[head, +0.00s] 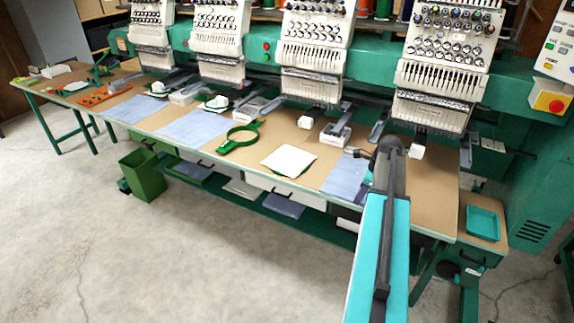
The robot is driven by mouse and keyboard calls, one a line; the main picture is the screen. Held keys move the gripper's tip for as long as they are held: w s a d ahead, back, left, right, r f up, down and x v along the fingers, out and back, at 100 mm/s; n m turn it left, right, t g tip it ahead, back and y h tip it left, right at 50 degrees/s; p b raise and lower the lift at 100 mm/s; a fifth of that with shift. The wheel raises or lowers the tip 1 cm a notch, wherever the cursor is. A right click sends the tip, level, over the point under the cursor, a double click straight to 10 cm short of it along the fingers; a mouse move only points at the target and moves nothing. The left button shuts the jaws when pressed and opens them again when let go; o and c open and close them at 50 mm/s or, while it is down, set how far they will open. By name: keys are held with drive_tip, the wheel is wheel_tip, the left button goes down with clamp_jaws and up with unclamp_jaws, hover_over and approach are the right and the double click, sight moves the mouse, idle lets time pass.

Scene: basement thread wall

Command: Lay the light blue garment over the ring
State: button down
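Flat light blue cloths lie on the long brown table: one at the left (128,107), one left of centre (193,125), and one at the right (346,178), partly hidden behind my arm. I cannot tell which is the garment. A green ring with a short handle (240,136) lies bare between the middle and right cloths. A white square cloth (288,160) lies right of it, with a green edge showing underneath. My arm reaches over the table's right part. My gripper is mostly hidden beyond the arm's dark end, near the right cloth; its fingers cannot be made out.
Embroidery heads (312,50) line the table's back, with white blocks and arms below them. A green bin (143,175) stands on the floor at left. A teal tray (483,223) sits on a stand at right. The concrete floor in front is clear.

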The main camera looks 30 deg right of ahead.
drive_tip(key=shift+w+r+p, duration=0.1)
drive_tip(key=shift+r+p, duration=1.7)
drive_tip(key=shift+r, duration=0.75)
drive_tip(key=w+a+r+n+g+b, duration=0.1)
drive_tip(key=w+a+n, duration=0.25)
drive_tip(key=a, duration=0.45)
drive_tip(key=w+a+r+n+y+b, duration=0.1)
drive_tip(key=w+a+n, duration=0.2)
drive_tip(key=w+a, duration=0.35)
drive_tip(key=w+a+r+n+g+b, duration=0.15)
drive_tip(key=a+n, duration=0.25)
drive_tip(key=a, duration=0.6)
drive_tip(key=w+a+r+n+g+b, duration=0.1)
drive_tip(key=a+n, duration=0.3)
drive_tip(key=a, duration=0.7)
drive_tip(key=a+r+n, duration=0.1)
drive_tip(key=a+n, duration=0.4)
drive_tip(key=a, duration=0.7)
drive_tip(key=shift+w+a+r+g+b, duration=0.25)
drive_tip(key=shift+w+a+g+b, duration=0.05)
drive_tip(key=shift+w+g+b, duration=0.1)
